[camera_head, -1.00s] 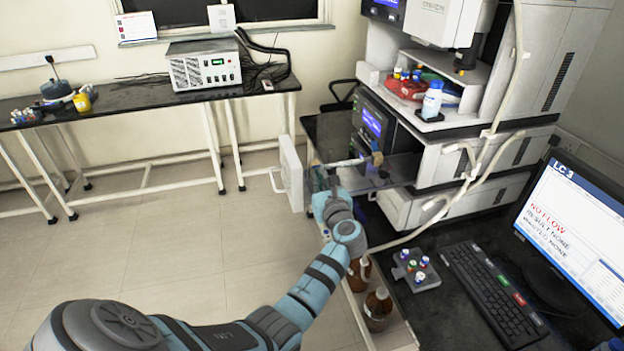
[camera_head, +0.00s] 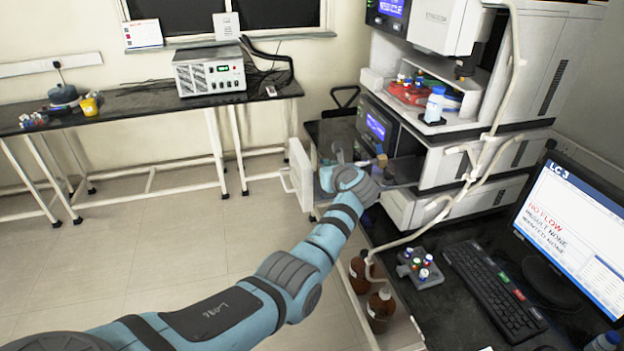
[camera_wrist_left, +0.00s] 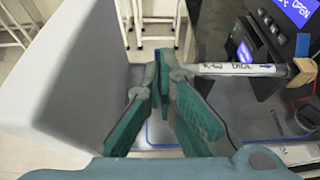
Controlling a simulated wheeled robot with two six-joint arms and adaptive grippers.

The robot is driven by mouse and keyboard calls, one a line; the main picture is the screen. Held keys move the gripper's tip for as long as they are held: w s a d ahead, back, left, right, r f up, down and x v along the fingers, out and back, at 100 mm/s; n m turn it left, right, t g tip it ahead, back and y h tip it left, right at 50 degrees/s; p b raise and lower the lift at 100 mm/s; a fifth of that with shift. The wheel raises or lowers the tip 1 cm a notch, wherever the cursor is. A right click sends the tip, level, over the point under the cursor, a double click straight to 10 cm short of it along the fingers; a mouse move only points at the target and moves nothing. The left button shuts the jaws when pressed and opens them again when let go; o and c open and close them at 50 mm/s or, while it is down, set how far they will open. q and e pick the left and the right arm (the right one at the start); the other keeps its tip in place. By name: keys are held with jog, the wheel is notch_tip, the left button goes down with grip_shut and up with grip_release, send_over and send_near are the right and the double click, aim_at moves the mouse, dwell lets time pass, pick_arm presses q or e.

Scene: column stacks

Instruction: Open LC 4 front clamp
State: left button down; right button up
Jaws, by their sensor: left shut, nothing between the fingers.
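The open oven compartment of an LC stack (camera_head: 405,170) is at the right of the head view, its white door (camera_head: 300,175) swung out to the left. I cannot tell which part is the LC 4 front clamp. My left gripper (camera_head: 336,153) is shut and empty by the compartment; in the wrist view its fingers (camera_wrist_left: 165,62) are close to the blue end, contact unclear. My right gripper is not in view.
The door (camera_wrist_left: 80,75) stands close on the gripper's left. A blue-lit panel (camera_wrist_left: 295,12) reads OPEN. On the bench are a keyboard (camera_head: 490,290), a vial rack (camera_head: 420,267) and a monitor (camera_head: 570,235) headed LC 3. Brown bottles (camera_head: 379,308) stand below.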

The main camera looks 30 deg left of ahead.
pick_arm(q)
jog(key=shift+w+a+r, duration=0.2)
jog(key=shift+w+r, duration=0.1)
jog(key=shift+r, duration=0.05)
jog(key=shift+w+a, duration=0.4)
jog(key=shift+a, duration=0.15)
jog(key=shift+w+a+r+b, duration=0.1)
jog(key=shift+a+r+b, duration=0.2)
jog(key=shift+r, duration=0.05)
jog(key=shift+w+a, duration=0.1)
jog(key=shift+w, duration=0.05)
jog(key=shift+w+a+r, duration=0.1)
jog(key=shift+w, duration=0.1)
dwell(0.9)
